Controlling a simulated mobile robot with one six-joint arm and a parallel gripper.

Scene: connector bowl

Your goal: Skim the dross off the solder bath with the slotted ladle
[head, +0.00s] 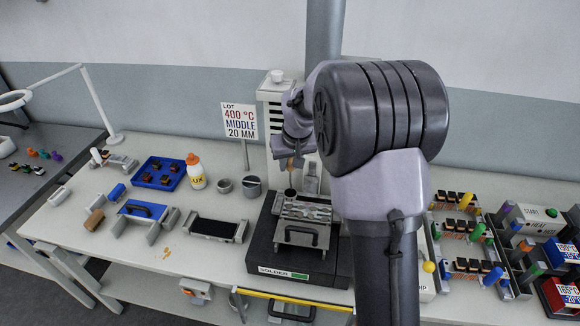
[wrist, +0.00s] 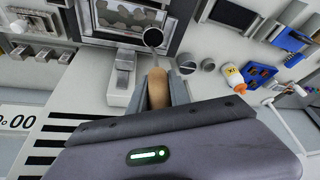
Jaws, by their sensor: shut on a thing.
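The slotted ladle has a wooden handle (wrist: 157,88) and a thin shaft ending in a small round dark head (wrist: 152,37). My gripper (wrist: 160,92) is shut on the handle; in the head view my gripper (head: 297,152) is partly hidden by my arm. The solder bath (head: 262,245) is a black box labelled SOLDER, with grey dross patches (wrist: 125,15) on its surface. The ladle head (head: 290,193) appears at the bath's back edge, in the wrist view over its near rim. I cannot tell whether it touches.
Left of the bath stand two grey cups (head: 251,187), a LUX bottle (head: 195,172), a blue tray (head: 160,174) and a black-topped fixture (head: 213,228). A sign (head: 240,121) reads 400 °C, MIDDLE, 20 MM. Racks of connectors (head: 465,235) stand at right.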

